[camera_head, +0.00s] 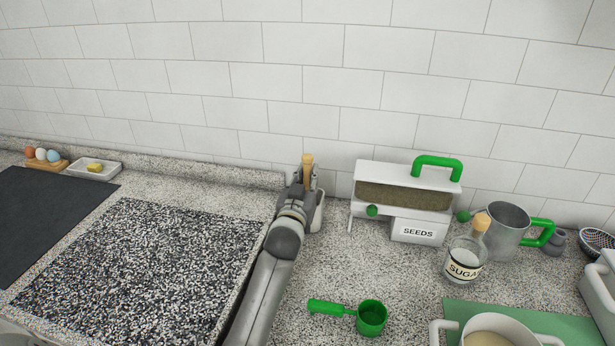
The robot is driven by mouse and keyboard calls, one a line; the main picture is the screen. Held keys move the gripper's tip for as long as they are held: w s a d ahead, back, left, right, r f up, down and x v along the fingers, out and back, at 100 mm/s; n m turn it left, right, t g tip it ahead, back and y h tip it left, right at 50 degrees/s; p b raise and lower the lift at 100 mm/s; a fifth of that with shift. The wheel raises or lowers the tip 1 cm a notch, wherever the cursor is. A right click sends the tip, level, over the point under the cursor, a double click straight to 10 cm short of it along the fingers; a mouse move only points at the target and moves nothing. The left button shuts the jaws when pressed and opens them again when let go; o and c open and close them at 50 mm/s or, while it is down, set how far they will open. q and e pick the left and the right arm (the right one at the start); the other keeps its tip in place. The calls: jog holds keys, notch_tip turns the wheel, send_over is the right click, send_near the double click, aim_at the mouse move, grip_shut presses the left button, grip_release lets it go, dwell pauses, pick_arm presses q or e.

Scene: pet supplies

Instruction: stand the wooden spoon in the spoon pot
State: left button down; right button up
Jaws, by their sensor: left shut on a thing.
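My left arm reaches up from the bottom middle, and its gripper (308,178) is at the back of the counter near the wall. The gripper is shut on the wooden spoon (307,160), of which only a short tan upright end shows above the fingers. The rest of the spoon is hidden by the gripper. A white pot-like thing (319,213), probably the spoon pot, shows just right of and below the gripper. It is mostly hidden, so I cannot tell whether the spoon is inside it. My right gripper is not in view.
Right of the gripper stands a white seed dispenser (405,190) with a green handle. Nearby are a sugar jar (465,260), a metal mug (507,232), a green scoop (370,318) and a white pot (492,326). A speckled board (140,265) lies left of my arm.

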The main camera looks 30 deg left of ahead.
pick_arm(q)
jog(key=shift+f, duration=0.2)
jog(key=c, duration=1.3)
grip_release()
jog(key=shift+c, duration=0.2)
jog(key=shift+r, duration=0.1)
jog(key=shift+r, duration=0.25)
jog(key=b+v, duration=0.2)
jog(key=v, duration=1)
jog(key=shift+f, duration=0.15)
